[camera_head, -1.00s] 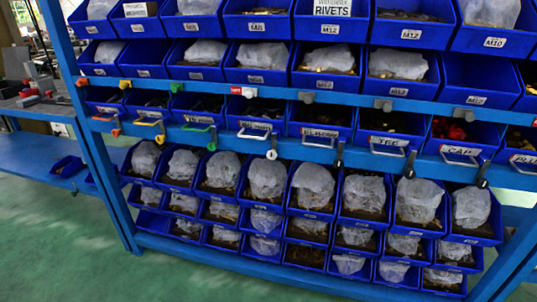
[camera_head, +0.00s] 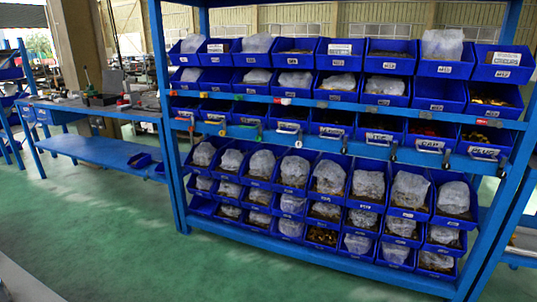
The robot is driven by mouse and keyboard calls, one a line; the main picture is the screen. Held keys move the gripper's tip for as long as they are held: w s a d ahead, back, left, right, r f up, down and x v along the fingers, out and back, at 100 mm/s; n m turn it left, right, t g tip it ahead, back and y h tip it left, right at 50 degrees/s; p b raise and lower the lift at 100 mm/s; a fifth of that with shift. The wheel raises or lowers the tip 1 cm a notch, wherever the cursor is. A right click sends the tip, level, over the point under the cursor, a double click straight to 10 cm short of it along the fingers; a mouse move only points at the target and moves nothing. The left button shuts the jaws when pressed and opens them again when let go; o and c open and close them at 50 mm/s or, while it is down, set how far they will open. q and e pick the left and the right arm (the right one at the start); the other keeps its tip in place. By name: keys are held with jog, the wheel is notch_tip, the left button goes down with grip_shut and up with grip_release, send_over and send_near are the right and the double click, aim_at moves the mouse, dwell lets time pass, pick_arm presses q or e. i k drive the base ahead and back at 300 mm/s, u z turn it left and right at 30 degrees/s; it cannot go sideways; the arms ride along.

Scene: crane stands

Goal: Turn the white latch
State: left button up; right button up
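A blue rack (camera_head: 162,110) of bins fills the middle and right of the head view. A small white latch (camera_head: 299,140) hangs on the front of its lower blue rail, beside a pale handle (camera_head: 288,128). To its left on the same rail is a green latch (camera_head: 259,131), and to its right a dark latch (camera_head: 345,146). The white latch is small here, and its exact angle is hard to tell. Neither of my grippers is in view.
Bins in several rows hold bagged parts. The green floor (camera_head: 110,225) in front and to the left is clear. A second blue structure (camera_head: 522,225) shows at the right edge.

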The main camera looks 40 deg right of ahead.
aim_at(299, 143)
jog(key=z, duration=0.6)
jog(key=i, duration=0.45)
jog(key=z, duration=0.6)
jog(key=i, duration=1.25)
jog(key=u, duration=0.7)
